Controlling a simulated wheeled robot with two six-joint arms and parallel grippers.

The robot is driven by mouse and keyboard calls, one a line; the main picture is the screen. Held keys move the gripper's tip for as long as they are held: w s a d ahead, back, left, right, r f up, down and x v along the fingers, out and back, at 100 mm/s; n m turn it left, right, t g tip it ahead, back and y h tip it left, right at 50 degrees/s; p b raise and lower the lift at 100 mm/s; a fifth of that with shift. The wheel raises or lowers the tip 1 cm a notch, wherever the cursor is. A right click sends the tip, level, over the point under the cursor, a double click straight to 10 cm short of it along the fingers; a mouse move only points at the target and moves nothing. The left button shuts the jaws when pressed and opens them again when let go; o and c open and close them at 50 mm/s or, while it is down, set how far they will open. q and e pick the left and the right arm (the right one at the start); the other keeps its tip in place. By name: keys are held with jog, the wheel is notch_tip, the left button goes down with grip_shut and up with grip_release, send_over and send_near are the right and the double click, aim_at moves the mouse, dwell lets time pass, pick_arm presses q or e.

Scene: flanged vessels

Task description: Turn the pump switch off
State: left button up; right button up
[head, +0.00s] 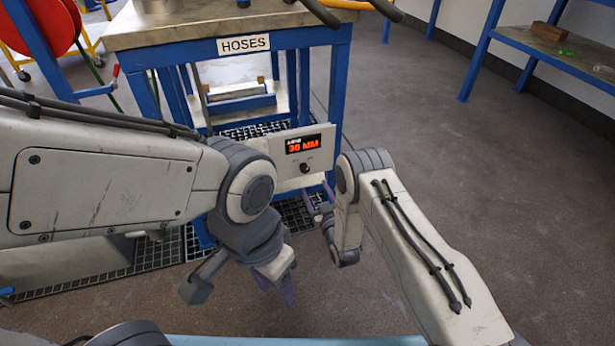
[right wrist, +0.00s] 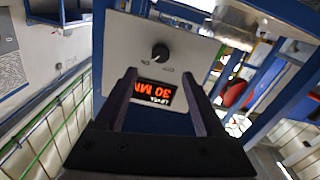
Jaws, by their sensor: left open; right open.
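The pump switch is a small dark round knob (head: 306,168) on a pale panel (head: 276,148), just below a display (head: 303,144) that reads 30 MM in orange. My right gripper (head: 318,196) is open and empty in front of the panel, below and right of the knob. Its two fingers (right wrist: 160,82) point toward the panel, apart from the knob. My left gripper (head: 276,290) is open and empty, low and away from the panel.
The panel is at the front of a blue-framed table (head: 130,35) with a HOSES sign (head: 243,44). A dark grating (head: 292,212) lies on the floor below. A blue-framed bench (head: 550,45) stands at the far right. The floor at the right is clear.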

aim_at(306, 170)
jog(key=b+x, duration=0.3)
jog(key=x, duration=0.4)
jog(key=shift+w+f, duration=0.1)
jog(key=shift+f, duration=0.05)
jog(key=shift+w+a+b, duration=0.2)
jog(key=shift+w+b, duration=0.1)
jog(key=shift+w, duration=0.15)
grip_shut()
